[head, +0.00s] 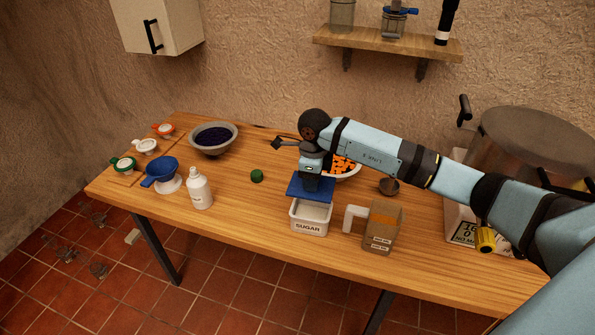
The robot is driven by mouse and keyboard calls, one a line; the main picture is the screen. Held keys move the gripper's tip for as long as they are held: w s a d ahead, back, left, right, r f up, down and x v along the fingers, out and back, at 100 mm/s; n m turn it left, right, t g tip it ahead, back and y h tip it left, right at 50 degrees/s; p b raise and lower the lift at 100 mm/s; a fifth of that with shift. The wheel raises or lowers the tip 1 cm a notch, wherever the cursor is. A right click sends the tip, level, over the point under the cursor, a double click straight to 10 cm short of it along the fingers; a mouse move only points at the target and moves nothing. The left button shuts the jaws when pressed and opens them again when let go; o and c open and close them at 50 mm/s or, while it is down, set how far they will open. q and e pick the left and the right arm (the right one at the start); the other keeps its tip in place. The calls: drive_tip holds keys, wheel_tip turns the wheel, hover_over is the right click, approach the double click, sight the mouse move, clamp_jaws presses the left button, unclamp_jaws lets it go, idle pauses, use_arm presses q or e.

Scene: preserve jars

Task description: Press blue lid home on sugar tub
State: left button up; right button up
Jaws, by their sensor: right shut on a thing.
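The white sugar tub (309,221), labelled SUGAR, stands near the front edge of the wooden table (240,216). The blue square lid (299,187) is over the tub's back part. Part of the tub's pale opening or rim shows in front of the lid, so the lid looks raised or set back. I cannot tell whether the two touch. My right gripper (313,183) points down and is shut on the lid from above; its fingertips are partly hidden. My left gripper is not in view.
A cardboard box (382,228) and a white handled thing (354,218) stand right of the tub. A white bottle (199,188), blue funnel (162,171), green lid (257,176) and dark-filled bowl (213,138) are left. An orange-filled bowl (345,168) sits behind my gripper.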

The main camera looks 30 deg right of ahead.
drive_tip(key=shift+s+d, duration=0.1)
drive_tip(key=shift+d+f, duration=0.1)
drive_tip(key=shift+f, duration=0.05)
drive_tip(key=shift+f+b, duration=0.35)
drive_tip(key=shift+b, duration=0.2)
wheel_tip(320, 180, down, 3)
drive_tip(key=shift+f+b, duration=0.15)
drive_tip(key=shift+b, duration=1.1)
drive_tip(key=shift+f+b, duration=0.55)
drive_tip(key=shift+f, duration=0.35)
drive_tip(key=shift+f, duration=1)
